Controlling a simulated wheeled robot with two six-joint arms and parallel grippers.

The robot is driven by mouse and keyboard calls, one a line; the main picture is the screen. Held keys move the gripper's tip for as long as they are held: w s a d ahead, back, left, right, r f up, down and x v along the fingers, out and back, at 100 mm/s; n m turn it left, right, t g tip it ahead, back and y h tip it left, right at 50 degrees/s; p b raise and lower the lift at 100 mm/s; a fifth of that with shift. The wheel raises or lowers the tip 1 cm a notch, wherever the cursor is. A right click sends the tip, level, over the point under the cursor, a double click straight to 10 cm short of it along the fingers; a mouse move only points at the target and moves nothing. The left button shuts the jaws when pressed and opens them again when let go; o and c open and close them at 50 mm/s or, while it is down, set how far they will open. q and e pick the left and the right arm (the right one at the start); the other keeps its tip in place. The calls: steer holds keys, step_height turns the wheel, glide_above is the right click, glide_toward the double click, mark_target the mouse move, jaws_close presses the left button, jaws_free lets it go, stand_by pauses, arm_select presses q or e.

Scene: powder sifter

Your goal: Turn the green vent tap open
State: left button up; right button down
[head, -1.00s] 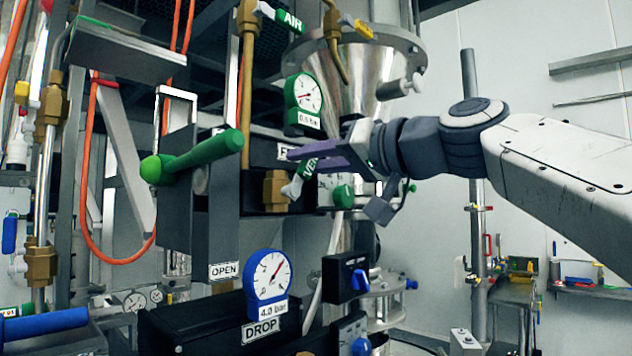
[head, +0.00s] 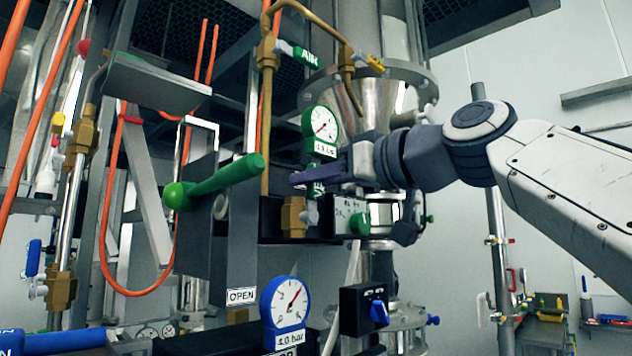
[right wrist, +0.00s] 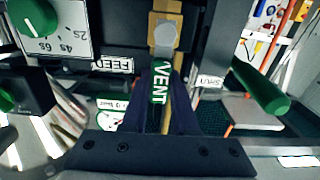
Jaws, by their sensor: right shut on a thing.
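The green vent tap handle (head: 312,212), marked VENT, stands nearly upright beside a brass valve body (head: 293,217) in the head view. My right gripper (head: 300,180) reaches in from the right, and its purple fingers cover part of the handle. In the right wrist view the handle (right wrist: 158,88) lies between the two dark fingers, below a grey round hub (right wrist: 165,37). My right gripper (right wrist: 160,105) is shut on the handle. My left gripper is not in view.
A thick green lever (head: 215,182) sticks out left of the fingers. A green-rimmed gauge (head: 322,124) hangs just above them. A box with a green knob (head: 350,218) sits close below the right gripper. A blue gauge (head: 285,302) is lower down.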

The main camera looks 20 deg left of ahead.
steer(key=shift+f, duration=0.15)
steer(key=c, duration=0.7)
jaws_free()
steer(key=b+v, duration=0.3)
steer(key=v, duration=0.7)
steer(key=shift+s+d+b, duration=0.15)
steer(key=shift+d+b, duration=0.1)
steer(key=shift+b, duration=0.1)
